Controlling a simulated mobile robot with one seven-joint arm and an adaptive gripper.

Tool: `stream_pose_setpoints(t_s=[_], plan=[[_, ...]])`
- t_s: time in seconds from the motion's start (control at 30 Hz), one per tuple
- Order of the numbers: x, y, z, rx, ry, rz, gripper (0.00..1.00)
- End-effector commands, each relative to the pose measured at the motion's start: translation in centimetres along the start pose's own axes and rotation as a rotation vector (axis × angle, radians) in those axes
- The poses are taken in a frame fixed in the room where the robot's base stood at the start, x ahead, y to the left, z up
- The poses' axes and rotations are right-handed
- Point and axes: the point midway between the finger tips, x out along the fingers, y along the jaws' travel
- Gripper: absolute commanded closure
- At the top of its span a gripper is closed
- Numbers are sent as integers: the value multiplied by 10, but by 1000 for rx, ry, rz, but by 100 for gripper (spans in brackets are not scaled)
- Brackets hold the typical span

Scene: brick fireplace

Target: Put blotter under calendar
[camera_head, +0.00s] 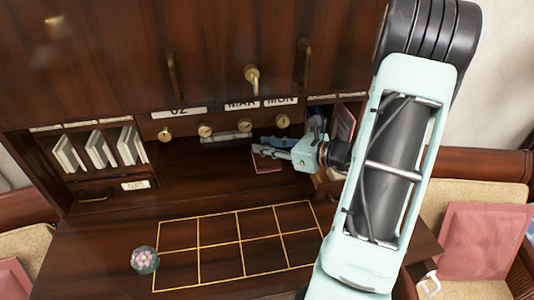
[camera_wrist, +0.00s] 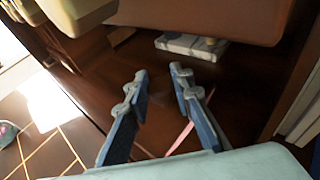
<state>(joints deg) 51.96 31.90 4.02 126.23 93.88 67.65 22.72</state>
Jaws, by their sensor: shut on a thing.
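The calendar (camera_head: 255,103) is a row of white plates reading "02", "MAR" and "MON" across the dark wooden desk hutch. My gripper (camera_head: 262,150) reaches from the right into the open recess below these plates. It is shut on a small dark red piece with a pink edge (camera_head: 266,163), which I take to be the blotter. In the wrist view, my gripper's fingers (camera_wrist: 160,72) stand apart, with a pink strip (camera_wrist: 180,138) showing between them. The fingers and gripper body hide much of the held piece. I cannot tell whether it touches the recess floor.
A pale flat slab (camera_head: 226,137) lies at the back of the recess, also in the wrist view (camera_wrist: 190,45). Brass knobs line the hutch. Upright white cards (camera_head: 100,150) fill the left compartment. A floral paperweight (camera_head: 145,259) stands beside the gold grid (camera_head: 238,245). The recess's left side is clear.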

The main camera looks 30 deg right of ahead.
Motion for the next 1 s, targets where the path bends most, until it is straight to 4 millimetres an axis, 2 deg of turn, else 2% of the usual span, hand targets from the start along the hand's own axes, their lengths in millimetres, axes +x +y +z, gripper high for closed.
stream_pose_setpoints(t_s=[0.27,0.7,0.73,0.9,1.0], plan=[[10,3,-34,4,-1,-7,100],[12,4,-39,3,-1,-8,100],[12,4,-39,3,0,-8,78],[11,4,-38,3,0,-8,62],[11,4,-38,3,0,-8,62]])
